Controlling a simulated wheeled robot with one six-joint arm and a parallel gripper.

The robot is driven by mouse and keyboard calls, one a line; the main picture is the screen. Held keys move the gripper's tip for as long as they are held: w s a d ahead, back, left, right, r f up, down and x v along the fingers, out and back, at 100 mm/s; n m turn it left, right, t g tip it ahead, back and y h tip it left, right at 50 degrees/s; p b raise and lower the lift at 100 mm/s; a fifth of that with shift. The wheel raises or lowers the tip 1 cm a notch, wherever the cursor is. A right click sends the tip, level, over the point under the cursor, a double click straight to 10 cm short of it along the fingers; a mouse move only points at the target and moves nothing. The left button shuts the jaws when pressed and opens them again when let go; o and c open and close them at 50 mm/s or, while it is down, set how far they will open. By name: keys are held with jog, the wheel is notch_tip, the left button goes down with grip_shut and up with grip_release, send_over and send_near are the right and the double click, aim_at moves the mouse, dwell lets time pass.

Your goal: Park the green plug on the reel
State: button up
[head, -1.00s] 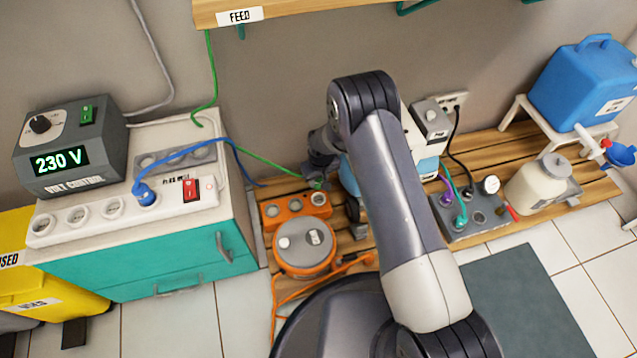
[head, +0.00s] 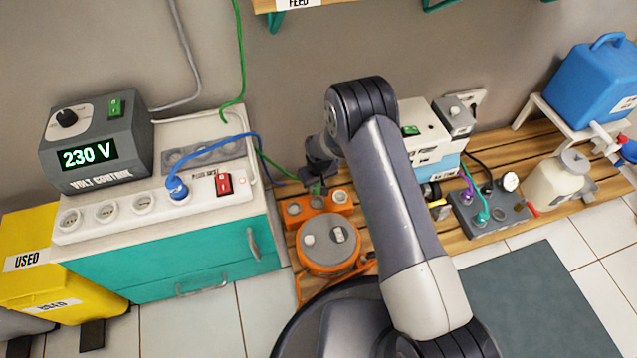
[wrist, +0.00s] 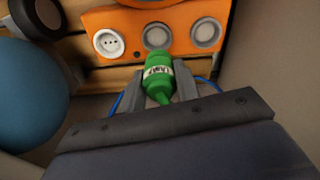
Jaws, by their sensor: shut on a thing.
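My gripper (wrist: 158,88) is shut on the green plug (wrist: 157,75), which carries a white label. In the wrist view the plug's front end overlaps the lower part of the reel's middle socket (wrist: 157,36); I cannot tell whether it is in it. The orange reel (head: 329,270) stands on the wooden slats in the head view, with my gripper (head: 317,187) just behind its socket block. Its left socket (wrist: 109,43) and right socket (wrist: 206,33) show uncovered. The plug (head: 316,189) shows only as a small green patch in the head view.
The teal cabinet (head: 175,257) stands left of the reel, with a power strip and blue plug (head: 177,187) on top. A green cord hangs behind it. A blue-and-white unit (head: 422,147) and a grey socket box (head: 490,214) stand to the right. Shelf (head: 330,3) above.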

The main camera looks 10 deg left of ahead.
jog(key=shift+f+b, duration=1.25)
jog(key=shift+f, duration=1.7)
jog(key=shift+f+b, duration=0.6)
jog(key=shift+f, duration=0.3)
jog(key=o, duration=1.1)
jog(key=r+p, duration=0.1)
jog(key=r, duration=0.2)
jog(key=r+p, duration=0.2)
jog(key=r, duration=0.2)
jog(key=s+d+r+p, duration=0.1)
jog(key=r, duration=0.2)
jog(key=shift+r+p, duration=0.35)
jog(key=shift+r, duration=0.05)
jog(key=shift+w+a+f+b, duration=0.15)
jog(key=shift+f+b, duration=0.55)
jog(key=shift+f, duration=0.95)
jog(key=shift+w+a+f+b, duration=0.2)
jog(key=shift+f+b, duration=0.45)
jog(key=shift+f, duration=1.05)
jog(key=shift+w+a+f+b, duration=0.15)
jog(key=shift+f+b, duration=0.55)
jog(key=shift+f, duration=0.95)
